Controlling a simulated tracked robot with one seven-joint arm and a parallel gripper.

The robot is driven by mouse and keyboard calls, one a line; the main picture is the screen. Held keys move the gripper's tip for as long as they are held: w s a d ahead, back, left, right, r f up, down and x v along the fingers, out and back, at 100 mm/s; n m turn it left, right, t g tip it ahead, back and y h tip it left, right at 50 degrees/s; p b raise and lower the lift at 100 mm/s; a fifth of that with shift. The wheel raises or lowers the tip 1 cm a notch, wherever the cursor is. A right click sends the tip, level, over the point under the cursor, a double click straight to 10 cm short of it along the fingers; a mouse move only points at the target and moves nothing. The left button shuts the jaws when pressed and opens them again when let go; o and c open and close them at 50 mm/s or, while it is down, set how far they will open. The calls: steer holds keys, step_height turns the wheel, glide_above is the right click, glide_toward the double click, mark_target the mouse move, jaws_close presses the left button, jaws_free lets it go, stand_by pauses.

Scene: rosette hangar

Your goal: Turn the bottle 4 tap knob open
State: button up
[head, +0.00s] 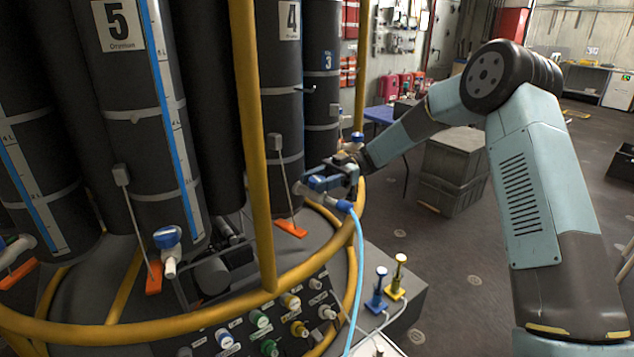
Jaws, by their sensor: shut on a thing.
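Bottle 4 (283,100) is a tall dark cylinder with a white label "4" near its top, standing in the rosette behind a yellow rail. Its tap is low on its right side, where a white stub (299,188) shows. My gripper (322,182) reaches in from the right at the tap and is shut on the tap knob. The blue jaws hide most of the knob, so its turn angle cannot be told. A light blue hose (357,260) hangs from a blue fitting (344,206) just below the gripper.
Bottle 5 (150,110) stands to the left with its own blue tap knob (167,237). Yellow rails (255,130) curve around the bottles. A panel of coloured ports (262,320) is below. Blue and yellow stands (378,290) sit on the grey ledge. Grey crates (452,170) stand behind my arm.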

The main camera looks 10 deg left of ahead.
steer(key=shift+w+n+g+h, duration=0.1)
steer(key=shift+n+g+h, duration=0.7)
steer(key=shift+n+h, duration=0.4)
steer(key=shift+r+h, duration=0.1)
steer(key=shift+h, duration=0.3)
steer(key=o, duration=0.9)
steer(key=shift+o, duration=0.2)
steer(key=v, duration=1.3)
steer(key=shift+w+f, duration=0.3)
steer(key=shift+w, duration=0.1)
steer(key=shift+d, duration=0.1)
